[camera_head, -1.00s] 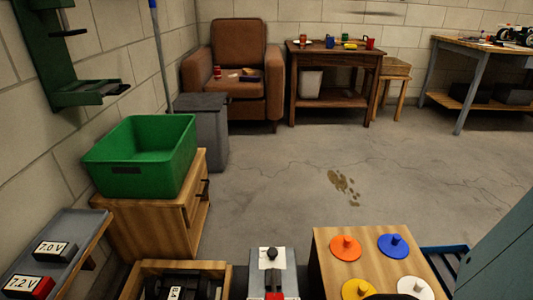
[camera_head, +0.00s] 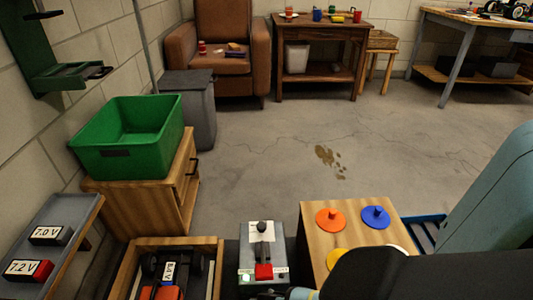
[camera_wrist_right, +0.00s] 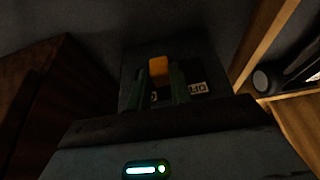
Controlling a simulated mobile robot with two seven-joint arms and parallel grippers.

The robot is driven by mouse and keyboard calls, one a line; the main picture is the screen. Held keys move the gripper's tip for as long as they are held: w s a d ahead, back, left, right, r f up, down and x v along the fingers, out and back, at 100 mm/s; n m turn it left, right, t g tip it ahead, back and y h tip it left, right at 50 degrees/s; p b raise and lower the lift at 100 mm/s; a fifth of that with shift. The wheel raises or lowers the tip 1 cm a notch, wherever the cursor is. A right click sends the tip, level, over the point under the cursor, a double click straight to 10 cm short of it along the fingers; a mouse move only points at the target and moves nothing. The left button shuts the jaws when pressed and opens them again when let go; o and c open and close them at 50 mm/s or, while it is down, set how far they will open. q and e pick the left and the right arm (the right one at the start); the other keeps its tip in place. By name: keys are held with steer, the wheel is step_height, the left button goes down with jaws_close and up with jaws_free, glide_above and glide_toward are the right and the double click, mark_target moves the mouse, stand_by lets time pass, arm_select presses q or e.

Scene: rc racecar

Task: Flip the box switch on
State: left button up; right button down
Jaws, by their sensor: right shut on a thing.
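The switch box (camera_head: 250,236) stands in the bottom middle of the head view. Its top carries a dark knob on a pale plate and a red block (camera_head: 263,271) between small labels. My right arm comes in from the lower right, its end partly cut off at the bottom edge beside the box. In the right wrist view my right gripper (camera_wrist_right: 162,88) is at the box face, shut on an orange switch piece (camera_wrist_right: 159,70) between its dark fingers. A partly hidden label shows beside the fingers. I cannot tell whether this is the red block. My left gripper is out of view.
A wooden crate (camera_head: 218,255) with a small car (camera_head: 170,272) stands left of the box. A wooden stand (camera_head: 318,245) with coloured knobbed discs is close on the right, partly covered by my arm. A green bin (camera_head: 125,150) stands farther left. The floor behind is open.

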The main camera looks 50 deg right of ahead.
steer(key=c, duration=1.2)
jaws_free()
steer(key=shift+s+d, duration=0.2)
steer(key=shift+c, duration=0.2)
steer(key=shift+a, duration=0.1)
steer(key=p+v, duration=0.4)
steer(key=v, duration=0.3)
steer(key=shift+r+p, duration=0.35)
steer(key=shift+p, duration=0.05)
steer(key=shift+s, duration=0.1)
